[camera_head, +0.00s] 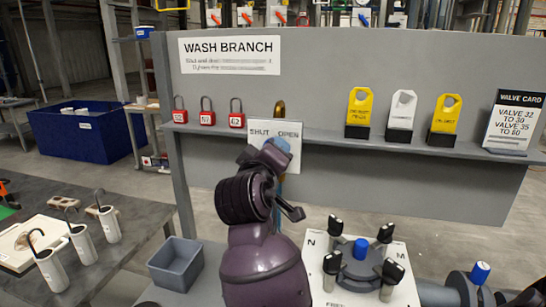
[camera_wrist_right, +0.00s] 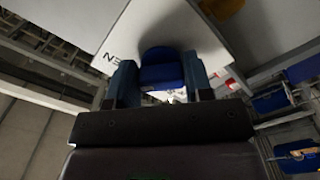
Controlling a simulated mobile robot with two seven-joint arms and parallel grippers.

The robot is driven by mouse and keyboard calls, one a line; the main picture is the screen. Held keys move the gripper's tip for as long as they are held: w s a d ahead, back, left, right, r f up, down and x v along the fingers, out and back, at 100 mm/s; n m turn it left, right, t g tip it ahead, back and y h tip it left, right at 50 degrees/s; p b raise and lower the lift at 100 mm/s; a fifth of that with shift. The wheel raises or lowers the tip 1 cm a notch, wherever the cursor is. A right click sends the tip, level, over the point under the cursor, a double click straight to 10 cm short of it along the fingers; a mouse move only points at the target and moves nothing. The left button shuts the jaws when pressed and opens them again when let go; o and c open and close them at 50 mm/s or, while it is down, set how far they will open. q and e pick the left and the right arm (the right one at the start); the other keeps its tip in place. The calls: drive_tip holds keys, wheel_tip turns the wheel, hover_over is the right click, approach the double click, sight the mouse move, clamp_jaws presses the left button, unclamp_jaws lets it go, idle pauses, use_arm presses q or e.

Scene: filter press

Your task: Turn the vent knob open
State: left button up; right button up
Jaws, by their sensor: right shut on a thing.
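The plate also shows there, with the letters EN beside the fingers. The gripper largely hides the knob in the head view, and I cannot tell which way it points. My left gripper is not in view.
Red padlocks (camera_head: 207,118) stand on the shelf (camera_head: 320,137) left of the plate, yellow and white tags (camera_head: 402,110) and a valve card (camera_head: 515,122) right of it. Below are a grey bin (camera_head: 176,264) and a white board (camera_head: 316,262) with several black-handled clamps.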

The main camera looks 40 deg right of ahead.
drive_tip(key=shift+f, duration=0.15)
idle(0.3)
drive_tip(key=o, duration=0.9)
